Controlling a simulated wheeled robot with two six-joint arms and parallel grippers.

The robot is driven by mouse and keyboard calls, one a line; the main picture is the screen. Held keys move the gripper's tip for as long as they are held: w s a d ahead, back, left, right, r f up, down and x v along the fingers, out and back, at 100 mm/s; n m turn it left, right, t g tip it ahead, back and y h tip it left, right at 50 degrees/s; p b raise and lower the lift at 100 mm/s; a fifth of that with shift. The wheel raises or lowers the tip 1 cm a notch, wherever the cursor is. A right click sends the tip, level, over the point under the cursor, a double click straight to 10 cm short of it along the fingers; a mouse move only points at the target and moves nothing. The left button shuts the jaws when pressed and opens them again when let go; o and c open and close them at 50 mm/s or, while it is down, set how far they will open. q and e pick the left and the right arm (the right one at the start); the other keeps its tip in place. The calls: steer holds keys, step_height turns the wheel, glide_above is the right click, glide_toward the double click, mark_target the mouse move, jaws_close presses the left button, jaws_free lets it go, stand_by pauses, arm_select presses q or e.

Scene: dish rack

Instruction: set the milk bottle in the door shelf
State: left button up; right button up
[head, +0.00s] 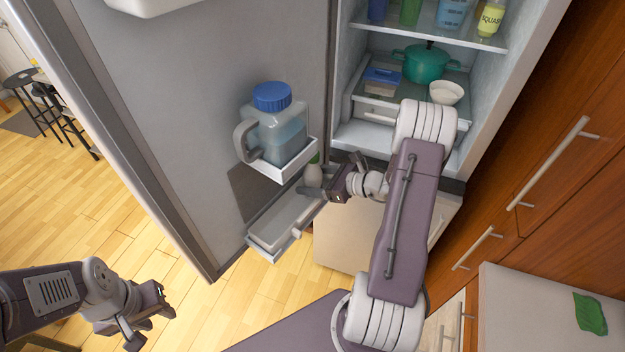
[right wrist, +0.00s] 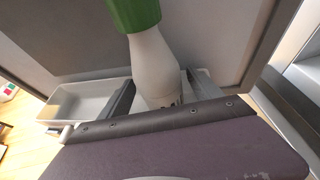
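The milk bottle (head: 313,174) is white with a green cap, partly hidden behind the upper door bin in the head view. It stands roughly upright at the inner end of the lower door shelf (head: 262,240). In the right wrist view the bottle (right wrist: 157,65) shows large, just beyond my palm and between my fingers. My right gripper (head: 329,174) is open at the bottle, with its fingers spread to either side and small gaps seeming to remain. My left gripper (head: 148,324) is open and empty, low at the left, far from the door.
A blue-capped jug (head: 278,125) stands in the upper door bin (head: 287,168), just above my right gripper. The fridge holds a teal pot (head: 427,63) and a white bowl (head: 446,92). Wooden cabinets (head: 560,130) with bar handles stand at right.

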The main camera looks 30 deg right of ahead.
steer(key=shift+d, duration=0.1)
steer(key=b+v, duration=0.2)
steer(key=v, duration=0.6)
steer(key=shift+s, duration=0.1)
steer(key=shift+s+d+r, duration=0.2)
steer(key=shift+s, duration=0.15)
jaws_close()
stand_by(1.2)
